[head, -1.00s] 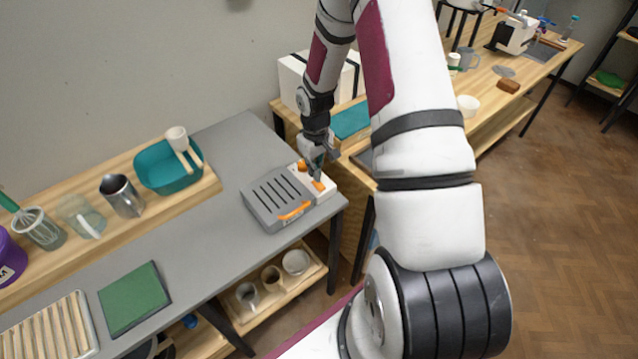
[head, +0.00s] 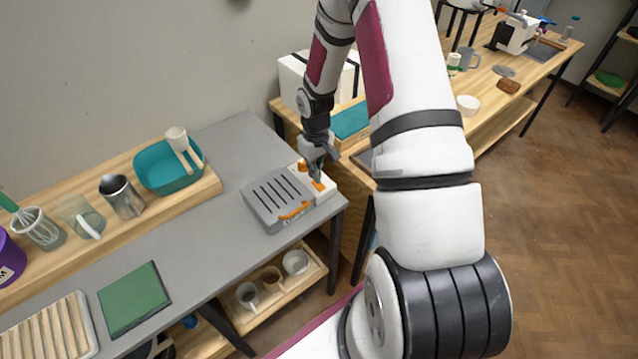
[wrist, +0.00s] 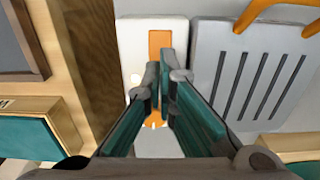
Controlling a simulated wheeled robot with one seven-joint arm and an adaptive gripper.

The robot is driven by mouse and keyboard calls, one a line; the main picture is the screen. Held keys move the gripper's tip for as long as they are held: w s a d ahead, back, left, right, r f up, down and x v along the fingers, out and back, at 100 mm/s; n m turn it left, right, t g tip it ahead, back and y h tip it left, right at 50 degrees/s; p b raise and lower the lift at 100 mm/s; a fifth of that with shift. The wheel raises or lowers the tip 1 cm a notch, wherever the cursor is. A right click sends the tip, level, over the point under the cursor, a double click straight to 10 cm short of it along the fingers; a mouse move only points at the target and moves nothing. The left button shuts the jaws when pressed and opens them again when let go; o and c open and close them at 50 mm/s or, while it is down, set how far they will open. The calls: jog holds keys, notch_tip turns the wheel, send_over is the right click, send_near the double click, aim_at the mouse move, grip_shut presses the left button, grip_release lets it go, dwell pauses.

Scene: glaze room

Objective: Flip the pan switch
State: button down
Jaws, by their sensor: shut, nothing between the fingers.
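The pan (head: 270,203) is a grey slotted box with an orange handle at the right end of the grey table. Its white control panel (head: 328,190) is on its right side. An orange rectangular switch (wrist: 160,40) shows on the panel in the wrist view, with an orange knob (wrist: 152,122) partly hidden behind my fingers. My gripper (head: 317,177) is over the panel, pointing down. In the wrist view its fingertips (wrist: 165,70) are together, empty, and appear between the switch and the knob. I cannot tell whether they touch the panel.
A teal basin (head: 168,172), a metal pitcher (head: 122,197) and a glass jug (head: 80,217) stand on the wooden ledge. A green board (head: 133,298) lies on the grey table. A wooden bench (head: 480,95) adjoins at the right.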

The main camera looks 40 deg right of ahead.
jog(key=shift+f+b, duration=0.3)
jog(key=shift+f, duration=0.55)
dwell(0.4)
jog(key=shift+r, duration=0.1)
jog(key=shift+r+p, duration=1.15)
jog(key=shift+r, duration=2.3)
